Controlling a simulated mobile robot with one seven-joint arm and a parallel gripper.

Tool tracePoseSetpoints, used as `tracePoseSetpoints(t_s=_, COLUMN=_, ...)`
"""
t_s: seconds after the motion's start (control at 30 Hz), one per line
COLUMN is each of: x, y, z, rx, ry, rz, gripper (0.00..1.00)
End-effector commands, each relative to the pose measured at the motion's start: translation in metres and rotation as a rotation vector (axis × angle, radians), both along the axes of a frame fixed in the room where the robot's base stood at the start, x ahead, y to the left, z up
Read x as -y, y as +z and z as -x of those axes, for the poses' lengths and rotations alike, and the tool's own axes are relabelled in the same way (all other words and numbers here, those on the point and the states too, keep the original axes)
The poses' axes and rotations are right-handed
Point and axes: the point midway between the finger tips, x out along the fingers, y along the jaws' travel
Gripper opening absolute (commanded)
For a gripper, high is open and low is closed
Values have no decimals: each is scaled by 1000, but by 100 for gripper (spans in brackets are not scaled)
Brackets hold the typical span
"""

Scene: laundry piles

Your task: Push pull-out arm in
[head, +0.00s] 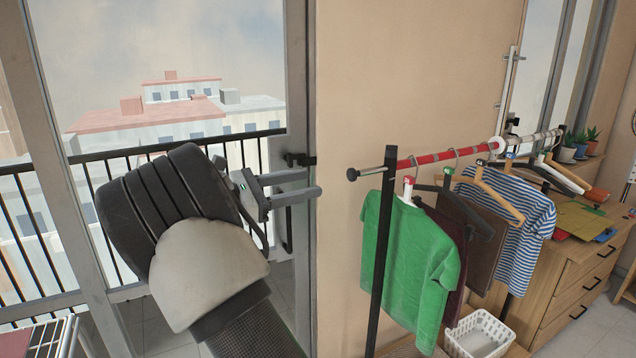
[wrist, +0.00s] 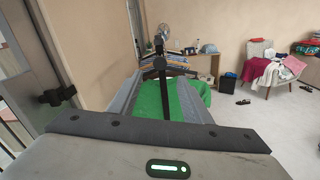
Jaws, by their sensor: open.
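A clothes rack with a black upright post (head: 381,265) stands right of centre in the head view. Its top rail has a red section (head: 440,157), and a short grey pull-out arm (head: 372,171) with a black end knob (head: 352,174) sticks out left past the post. My gripper (head: 312,184) is open and empty, its fingers pointing right toward the knob, with a visible gap between them. In the wrist view the post (wrist: 164,90) shows ahead, between the two grey fingers (wrist: 162,80).
A green shirt (head: 410,250), a striped shirt (head: 523,235) and other clothes hang on the rack. A white basket (head: 480,337) stands below, beside a wooden dresser (head: 575,285). A balcony door frame (head: 299,100) with a black handle (head: 299,159) is close behind my gripper.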

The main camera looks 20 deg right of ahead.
Motion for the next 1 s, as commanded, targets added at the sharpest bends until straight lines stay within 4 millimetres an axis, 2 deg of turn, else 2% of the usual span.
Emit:
tracePoseSetpoints(t_s=0.4, x=-6, y=-2, z=0, rx=1, ry=0, rz=0, gripper=44)
tracePoseSetpoints(t_s=0.53, x=-22, y=-12, z=-1, rx=5, ry=4, rz=-3, gripper=44)
tracePoseSetpoints(t_s=0.7, x=-39, y=-5, z=1, rx=4, ry=-1, rz=-1, gripper=44)
tracePoseSetpoints(t_s=0.87, x=-26, y=1, z=1, rx=1, ry=-3, rz=-1, gripper=44)
tracePoseSetpoints(t_s=1.0, x=1, y=1, z=1, rx=1, ry=-5, rz=1, gripper=44)
